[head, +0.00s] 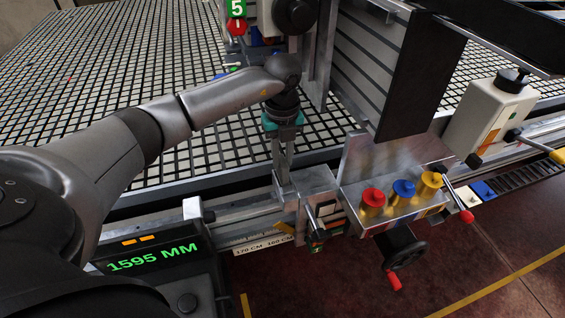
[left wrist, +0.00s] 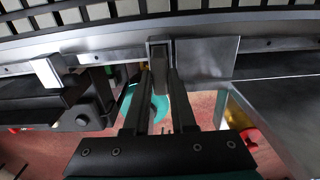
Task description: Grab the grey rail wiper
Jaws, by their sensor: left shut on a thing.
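The grey rail wiper (left wrist: 158,62) shows in the left wrist view as a small grey block at the metal rail. My left gripper (head: 283,168) points down at the rail in the head view, with its fingers shut on the wiper. In the left wrist view the fingertips (left wrist: 160,72) lie on either side of it. In the head view the wiper is mostly hidden by the fingers and too small to make out. My right gripper is in neither view.
The gridded table (head: 90,75) lies behind the rail. To the right stand a metal box with red, blue and yellow knobs (head: 403,190), a crank wheel (head: 404,255) and a dark upright panel (head: 420,75). A 1595 MM display (head: 152,258) is at the lower left.

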